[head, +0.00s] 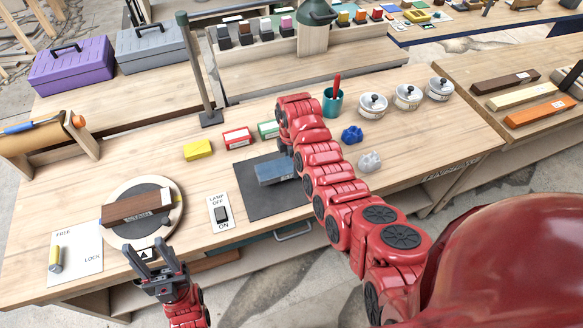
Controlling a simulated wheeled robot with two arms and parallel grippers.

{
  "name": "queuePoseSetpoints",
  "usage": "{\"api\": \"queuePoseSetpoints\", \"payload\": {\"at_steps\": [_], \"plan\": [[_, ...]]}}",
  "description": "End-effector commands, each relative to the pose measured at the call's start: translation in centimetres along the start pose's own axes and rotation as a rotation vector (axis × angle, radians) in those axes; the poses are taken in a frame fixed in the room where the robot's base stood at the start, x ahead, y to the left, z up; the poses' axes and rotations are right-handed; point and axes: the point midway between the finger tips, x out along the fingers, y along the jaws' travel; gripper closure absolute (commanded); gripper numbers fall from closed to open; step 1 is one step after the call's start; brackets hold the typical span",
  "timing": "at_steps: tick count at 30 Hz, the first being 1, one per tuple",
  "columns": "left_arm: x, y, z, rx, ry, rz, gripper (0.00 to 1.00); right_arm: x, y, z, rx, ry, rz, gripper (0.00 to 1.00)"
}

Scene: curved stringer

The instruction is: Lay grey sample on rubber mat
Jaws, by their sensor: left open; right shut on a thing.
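The grey sample (272,172) is a blue-grey block with a label, over the upper middle of the dark rubber mat (265,204). I cannot tell whether its underside touches the mat. My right gripper (285,150) is at the block's far right end, shut on it; my red forearm hides most of the fingers and part of the mat's right side. My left gripper (153,257) is open and empty at the table's front edge, just in front of the round turntable (128,234).
A brown block (138,205) lies on the turntable. A lamp switch plate (221,213) is left of the mat. Yellow (198,150), red (237,138) and green (268,129) blocks lie behind it. A teal cup (332,103) and blue lump (352,135) stand right of my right arm.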

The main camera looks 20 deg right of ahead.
Motion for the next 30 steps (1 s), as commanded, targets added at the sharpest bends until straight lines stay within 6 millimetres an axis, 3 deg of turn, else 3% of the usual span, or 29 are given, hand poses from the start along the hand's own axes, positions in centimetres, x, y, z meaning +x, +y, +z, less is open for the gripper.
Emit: {"api": "queuePoseSetpoints", "payload": {"at_steps": [5, 13, 29, 30], "plan": [[0.5, 0.0, -0.1, 0.0, 0.0, 0.0, 0.5, 0.4, -0.1, 0.1, -0.001, 0.0, -0.007, 0.85], [1.2, -0.1, -0.2, 0.0, 0.0, 0.0, 0.5, 2.9, -0.1, 0.0, -0.003, 0.0, -0.008, 0.85], [0.9, -0.1, -0.1, 0.0, 0.0, 0.0, 0.5, 4.0, 0.0, 0.0, -0.001, 0.0, -0.003, 0.85], [1.0, -0.1, -0.2, 0.0, 0.0, 0.0, 0.5, 3.9, 0.0, 0.0, -0.001, 0.0, -0.003, 0.09]]}}
